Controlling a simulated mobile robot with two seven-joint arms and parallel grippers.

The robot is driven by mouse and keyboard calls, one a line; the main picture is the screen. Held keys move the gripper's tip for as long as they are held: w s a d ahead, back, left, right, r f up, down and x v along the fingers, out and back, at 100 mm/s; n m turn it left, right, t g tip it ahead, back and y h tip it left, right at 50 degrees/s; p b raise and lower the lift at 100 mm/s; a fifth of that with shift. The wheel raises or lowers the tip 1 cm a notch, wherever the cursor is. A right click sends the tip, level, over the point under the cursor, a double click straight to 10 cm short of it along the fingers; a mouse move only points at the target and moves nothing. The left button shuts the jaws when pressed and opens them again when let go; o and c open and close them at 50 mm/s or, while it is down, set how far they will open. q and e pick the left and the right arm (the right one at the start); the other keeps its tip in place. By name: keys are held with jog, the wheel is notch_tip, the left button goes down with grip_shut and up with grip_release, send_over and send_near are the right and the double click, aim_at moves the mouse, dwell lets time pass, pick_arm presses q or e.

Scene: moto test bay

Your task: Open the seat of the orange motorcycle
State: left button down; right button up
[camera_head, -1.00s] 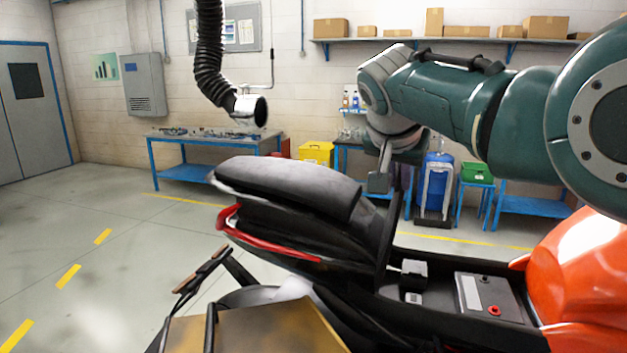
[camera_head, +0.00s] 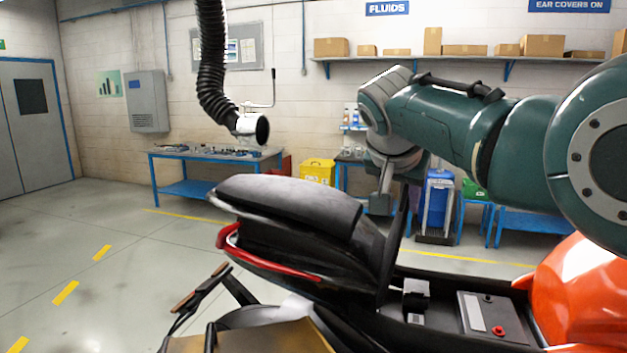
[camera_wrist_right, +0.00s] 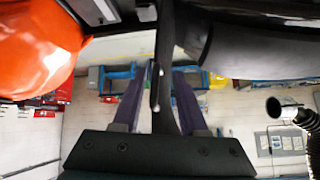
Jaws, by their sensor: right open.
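The orange motorcycle (camera_head: 580,290) crosses the lower right, its orange tank also in the right wrist view (camera_wrist_right: 35,45). Its rider seat (camera_head: 394,245) looks raised, a thin dark panel standing steeply and seen nearly edge-on. The bay beneath is uncovered, with a battery (camera_head: 482,318) in it. The padded rear seat (camera_head: 290,200) lies behind. My right gripper (camera_head: 382,203) is at the raised seat's upper end. In the right wrist view its fingers (camera_wrist_right: 158,100) are apart, with a dark bar between them; contact cannot be told. My left gripper is out of view.
A black exhaust hose (camera_head: 212,70) hangs above the tail. Blue workbenches (camera_head: 182,188) and a box-laden shelf (camera_head: 420,58) line the back wall. Floor to the left is open.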

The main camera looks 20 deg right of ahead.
jog(key=shift+s+a+r, duration=0.15)
jog(key=shift+a+r, duration=0.05)
jog(key=shift+r, duration=0.1)
jog(key=b+v, duration=0.2)
jog(key=v, duration=0.6)
jog(key=shift+s+a+r, duration=0.15)
jog(key=shift+s+r, duration=0.05)
jog(key=shift+s, duration=0.15)
jog(key=s+a+f+n+g+y, duration=0.3)
jog(key=s+f+n, duration=0.6)
jog(key=s+f, duration=1.2)
jog(key=s+a+n+y, duration=0.3)
jog(key=s+a, duration=0.2)
jog(key=s, duration=0.6)
notch_tip(320, 180, up, 15)
jog(key=p, duration=1.4)
jog(key=shift+s+p, duration=0.3)
jog(key=shift+p, duration=0.05)
